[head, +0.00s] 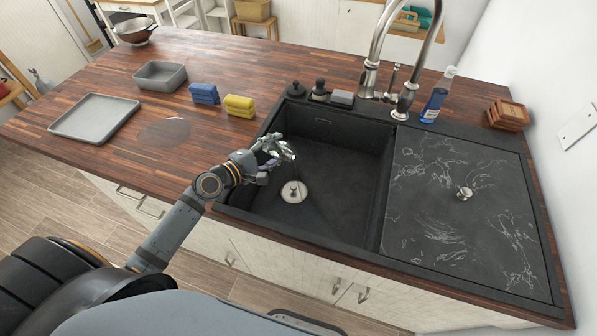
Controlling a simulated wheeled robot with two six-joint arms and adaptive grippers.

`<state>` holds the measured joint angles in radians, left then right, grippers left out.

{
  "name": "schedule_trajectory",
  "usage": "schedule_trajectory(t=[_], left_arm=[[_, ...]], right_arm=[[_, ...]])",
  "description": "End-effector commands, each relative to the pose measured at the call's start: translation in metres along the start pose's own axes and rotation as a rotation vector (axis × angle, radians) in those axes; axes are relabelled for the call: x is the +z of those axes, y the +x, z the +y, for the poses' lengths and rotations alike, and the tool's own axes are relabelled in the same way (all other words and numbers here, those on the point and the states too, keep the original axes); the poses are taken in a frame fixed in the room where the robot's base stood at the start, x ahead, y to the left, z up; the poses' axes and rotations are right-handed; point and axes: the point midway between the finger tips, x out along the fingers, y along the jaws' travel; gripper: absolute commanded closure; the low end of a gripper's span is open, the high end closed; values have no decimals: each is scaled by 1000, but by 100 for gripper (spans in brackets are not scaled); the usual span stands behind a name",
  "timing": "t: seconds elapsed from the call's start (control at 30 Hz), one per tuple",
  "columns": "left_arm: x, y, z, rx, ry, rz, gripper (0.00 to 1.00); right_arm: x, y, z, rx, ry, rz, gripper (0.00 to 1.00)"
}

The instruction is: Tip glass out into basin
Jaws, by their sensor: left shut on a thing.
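The black basin (341,178) is sunk into the wooden counter, with a pale round drain (293,192) in its floor. My left gripper (268,152) reaches in over the basin's left side. It is shut on a small clear glass (285,151), which looks tipped over, its far end towards the right. The glass is partly hidden by the fingers, and I cannot tell whether liquid is in it. My right gripper is not in view.
A tall faucet (372,50) and a blue soap bottle (437,95) stand behind the basin. A dark marbled cover (430,190) lies to the right. Blue (204,93) and yellow (239,106) sponges, a grey tray (95,117) and a grey dish (160,75) are left.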

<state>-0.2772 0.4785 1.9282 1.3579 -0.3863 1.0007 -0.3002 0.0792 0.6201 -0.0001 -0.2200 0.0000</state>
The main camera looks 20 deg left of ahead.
Motion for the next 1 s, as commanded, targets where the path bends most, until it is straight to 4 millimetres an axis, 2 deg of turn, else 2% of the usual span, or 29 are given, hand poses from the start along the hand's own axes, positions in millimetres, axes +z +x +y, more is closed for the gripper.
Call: schedule_trajectory(t=[1.0], left_arm=[[9, 2, -8, 2, 120, 25, 90]], right_arm=[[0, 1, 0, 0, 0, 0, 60]])
